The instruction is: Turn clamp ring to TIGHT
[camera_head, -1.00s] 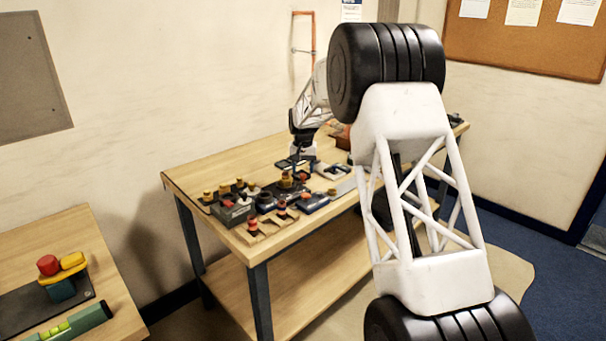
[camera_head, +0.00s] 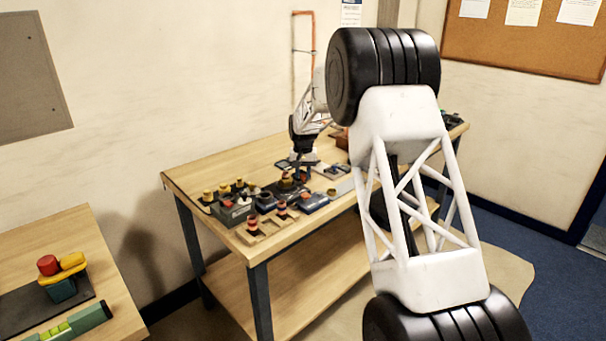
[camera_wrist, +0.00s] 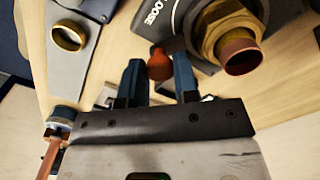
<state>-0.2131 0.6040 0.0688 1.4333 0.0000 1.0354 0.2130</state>
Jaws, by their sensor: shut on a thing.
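In the wrist view, my gripper (camera_wrist: 160,78) has its two blue fingers on either side of an orange-red knob (camera_wrist: 160,63) and is shut on it. The knob sits at the near edge of a dark plate (camera_wrist: 184,18) marked LOOSE; no TIGHT mark shows. A brass hex nut (camera_wrist: 212,32) with a copper pipe end (camera_wrist: 239,52) stands on the right of that plate. Whether the knob belongs to the clamp ring I cannot tell. In the head view, my gripper (camera_head: 302,170) is low over the workbench and its fingertips are too small to make out.
A loose brass ring (camera_wrist: 69,36) lies on a grey plate at the wrist view's upper left. In the head view, several small fittings crowd the front of the wooden workbench (camera_head: 205,172). A second table (camera_head: 65,228) stands at left. The bench's back left is clear.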

